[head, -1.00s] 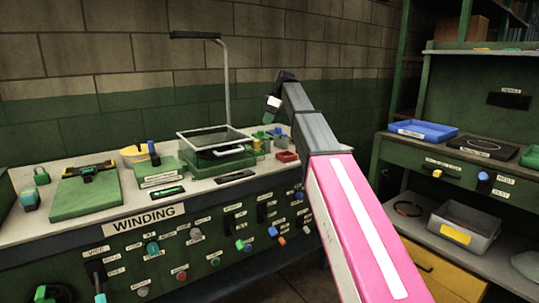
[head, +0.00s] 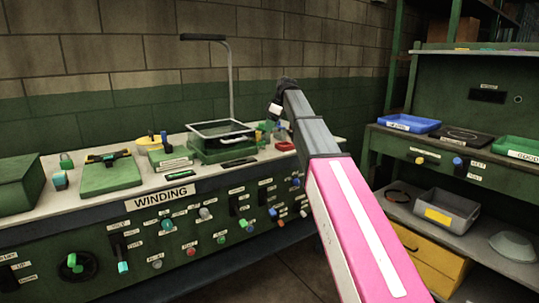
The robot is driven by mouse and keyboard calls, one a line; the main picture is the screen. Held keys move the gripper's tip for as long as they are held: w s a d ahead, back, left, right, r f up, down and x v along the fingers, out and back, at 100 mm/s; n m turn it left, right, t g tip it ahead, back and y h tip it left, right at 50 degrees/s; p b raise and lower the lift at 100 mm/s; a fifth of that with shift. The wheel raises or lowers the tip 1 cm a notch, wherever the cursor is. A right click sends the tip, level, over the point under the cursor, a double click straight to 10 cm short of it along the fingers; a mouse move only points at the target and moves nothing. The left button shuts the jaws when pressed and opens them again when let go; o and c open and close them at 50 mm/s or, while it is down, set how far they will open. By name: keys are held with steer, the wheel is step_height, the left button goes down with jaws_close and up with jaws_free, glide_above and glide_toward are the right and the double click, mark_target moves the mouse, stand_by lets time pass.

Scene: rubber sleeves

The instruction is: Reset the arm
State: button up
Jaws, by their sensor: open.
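My gripper (head: 275,110) is at the far end of my pink and grey arm, in the upper middle of the head view. It hangs over the back right part of the winding bench (head: 118,208), above the small coloured parts there. It is small in the view and its fingers are hard to make out. I see nothing held in it. My arm reaches up from the lower right.
At right, a green shelf unit holds a blue tray (head: 408,124) and a grey bin (head: 446,213).

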steer(key=s+d+f+m+h, duration=0.1)
steer(key=s+d+f+m, duration=0.2)
steer(key=f, duration=0.6)
steer(key=s+d+f+m, duration=0.25)
steer(key=s+f, duration=0.25)
steer(key=f, duration=0.4)
steer(key=s+d+f+m+h, duration=0.15)
steer(key=s+d+f, duration=0.25)
steer(key=f, duration=0.5)
steer(key=s+d+f+m+h, duration=0.1)
steer(key=s+d+f+m, duration=0.3)
steer(key=s+f, duration=0.5)
steer(key=s+d+f+m+h, duration=0.1)
steer(key=s+d+f+m, duration=0.3)
steer(key=s+f, duration=0.6)
steer(key=shift+s+d+f+g, duration=0.25)
steer(key=shift+s+d+g, duration=0.15)
steer(key=shift+s, duration=0.5)
